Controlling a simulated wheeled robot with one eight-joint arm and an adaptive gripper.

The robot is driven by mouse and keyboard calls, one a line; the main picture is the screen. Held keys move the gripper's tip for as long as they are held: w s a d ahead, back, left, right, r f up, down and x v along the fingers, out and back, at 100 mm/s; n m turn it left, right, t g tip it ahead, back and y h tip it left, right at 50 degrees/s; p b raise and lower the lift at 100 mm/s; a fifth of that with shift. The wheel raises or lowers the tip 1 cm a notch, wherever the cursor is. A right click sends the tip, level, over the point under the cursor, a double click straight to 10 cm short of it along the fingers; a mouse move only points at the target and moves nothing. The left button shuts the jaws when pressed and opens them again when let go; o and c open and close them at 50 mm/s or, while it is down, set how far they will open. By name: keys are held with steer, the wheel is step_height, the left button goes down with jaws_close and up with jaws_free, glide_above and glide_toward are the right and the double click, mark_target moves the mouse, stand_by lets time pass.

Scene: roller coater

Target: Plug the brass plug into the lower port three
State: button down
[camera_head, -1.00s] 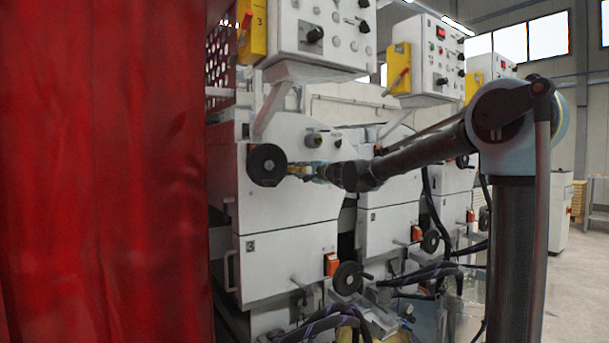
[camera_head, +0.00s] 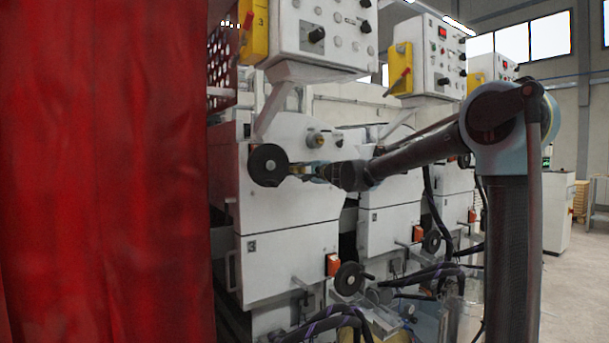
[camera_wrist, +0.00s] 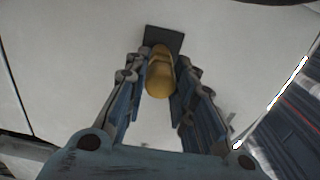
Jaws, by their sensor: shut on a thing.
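My gripper (camera_wrist: 161,85) is shut on the brass plug (camera_wrist: 160,72), a rounded golden piece between its two blue fingers in the wrist view. The plug's far end meets or lies just in front of a dark square plate (camera_wrist: 165,37) on the white machine face; I cannot tell whether it is inserted. In the head view my gripper (camera_head: 308,171) is small, beside the black round handwheel (camera_head: 269,165) on the nearest machine. A brass-coloured fitting (camera_head: 315,140) sits above it.
A red curtain (camera_head: 105,170) fills the left side. White control boxes (camera_head: 322,38) overhang the machines. Lower down are orange switches (camera_head: 333,265), another handwheel (camera_head: 349,279) and dark hoses (camera_head: 430,272). Open floor (camera_head: 570,285) lies at the right.

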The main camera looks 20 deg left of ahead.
steer(key=shift+w+a, duration=0.3)
steer(key=shift+a, duration=0.05)
steer(key=c, duration=1.3)
jaws_free()
steer(key=shift+d, duration=0.1)
steer(key=v, duration=1.1)
steer(key=shift+s+d, duration=0.25)
steer(key=shift+d, duration=0.05)
